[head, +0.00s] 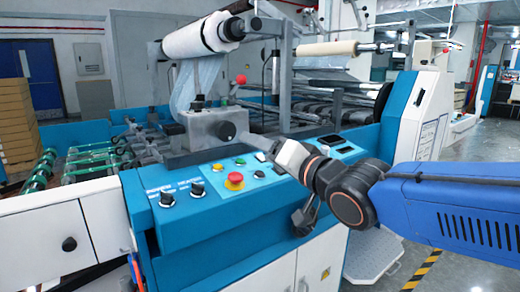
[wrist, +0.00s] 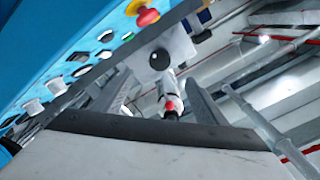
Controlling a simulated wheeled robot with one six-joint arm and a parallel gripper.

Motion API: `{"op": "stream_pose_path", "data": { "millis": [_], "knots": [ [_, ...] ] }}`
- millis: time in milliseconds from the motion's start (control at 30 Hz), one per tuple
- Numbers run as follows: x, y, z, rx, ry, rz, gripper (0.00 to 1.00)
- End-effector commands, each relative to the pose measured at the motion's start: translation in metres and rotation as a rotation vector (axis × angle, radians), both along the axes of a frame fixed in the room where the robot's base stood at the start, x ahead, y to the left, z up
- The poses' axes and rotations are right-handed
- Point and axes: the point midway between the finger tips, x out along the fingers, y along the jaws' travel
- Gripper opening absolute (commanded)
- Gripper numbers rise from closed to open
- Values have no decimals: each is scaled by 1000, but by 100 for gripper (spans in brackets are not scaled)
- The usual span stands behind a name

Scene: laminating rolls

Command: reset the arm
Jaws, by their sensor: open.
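My gripper (head: 266,152) hangs over the blue control panel (head: 205,232) of the laminating machine in the head view. My blue arm reaches in from the right and bends at dark joints. In the wrist view my gripper (wrist: 158,88) has its two grey fingers spread apart with nothing held between them. Behind them is the grey box with a black round knob (wrist: 160,59). The same grey box (head: 205,128) stands just behind the panel in the head view. The fingertips are small and hard to make out in the head view.
A red mushroom button (head: 235,181) and several black knobs sit on the panel near my gripper. A white film roll (head: 203,35) hangs above. The machine's white side housing (head: 425,115) stands behind my arm. Open floor lies at the right.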

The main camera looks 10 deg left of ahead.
Motion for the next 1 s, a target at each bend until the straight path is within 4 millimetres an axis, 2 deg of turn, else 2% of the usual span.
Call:
{"op": "stream_pose_path", "data": {
  "millis": [233, 367, 467, 667, 800, 867, 1000],
  "knots": [
    [1, -2, -1, -4, 1, -4, 66],
    [10, -24, -11, -52, 8, -51, 66],
    [21, -63, -30, -136, 24, -127, 66],
    [31, -165, -84, -368, 102, -291, 66],
    [18, -233, -123, -525, 183, -372, 66],
    [9, -260, -140, -590, 224, -397, 66],
    [-23, -317, -178, -729, 329, -433, 66]
  ]
}}
